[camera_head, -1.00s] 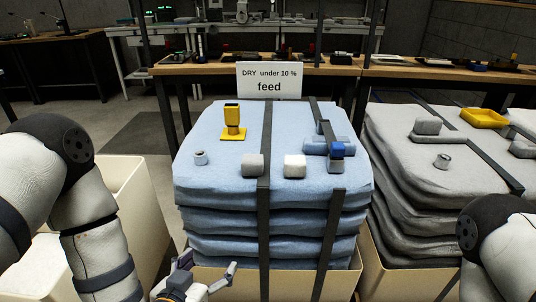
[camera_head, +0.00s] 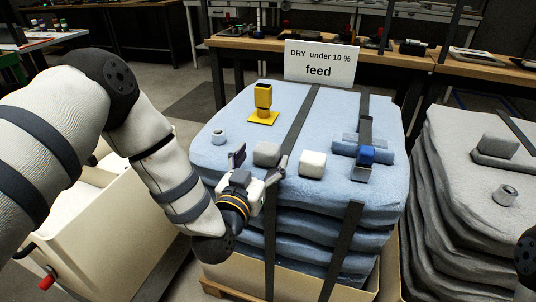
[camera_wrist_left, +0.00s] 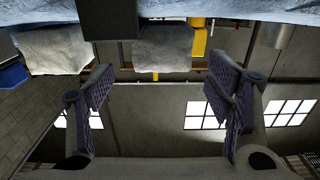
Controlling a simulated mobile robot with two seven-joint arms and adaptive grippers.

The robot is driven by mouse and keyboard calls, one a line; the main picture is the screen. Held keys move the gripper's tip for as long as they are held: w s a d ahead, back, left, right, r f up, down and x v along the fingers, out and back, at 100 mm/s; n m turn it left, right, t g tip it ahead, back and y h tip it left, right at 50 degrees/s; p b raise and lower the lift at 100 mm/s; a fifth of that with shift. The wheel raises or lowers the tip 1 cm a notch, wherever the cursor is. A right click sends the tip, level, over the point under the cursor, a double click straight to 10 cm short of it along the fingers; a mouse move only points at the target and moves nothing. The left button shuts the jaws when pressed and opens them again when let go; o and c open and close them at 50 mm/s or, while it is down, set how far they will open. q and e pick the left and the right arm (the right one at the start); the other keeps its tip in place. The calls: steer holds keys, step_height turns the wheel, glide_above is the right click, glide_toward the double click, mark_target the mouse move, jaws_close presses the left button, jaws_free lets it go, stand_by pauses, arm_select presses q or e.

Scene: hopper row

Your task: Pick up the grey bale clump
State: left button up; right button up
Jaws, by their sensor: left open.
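The grey bale clump (camera_head: 266,153) is a small rounded grey block on top of the blue bale (camera_head: 232,123), near its front edge. My left gripper (camera_head: 259,164) is open at that edge, fingers pointing toward the clump, one finger on each side in the head view. No contact can be made out. In the left wrist view, which looks upside down, the grey clump (camera_wrist_left: 163,48) sits ahead of the gap between the open fingers (camera_wrist_left: 160,88). My right gripper is out of view.
A white clump (camera_head: 312,163) lies just right of the grey one, with a dark strap (camera_head: 300,120) between. A yellow stand (camera_head: 263,104), a metal cup (camera_head: 218,137) and a blue-and-grey tool (camera_head: 365,155) also rest on the bale. The feed sign (camera_head: 320,62) stands behind.

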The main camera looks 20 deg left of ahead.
mark_target(268, 145)
arm_select(q)
steer(key=w, duration=0.5)
steer(key=shift+w, duration=0.1)
steer(key=c, duration=1)
steer(key=shift+c, duration=0.2)
steer(key=shift+r, duration=0.15)
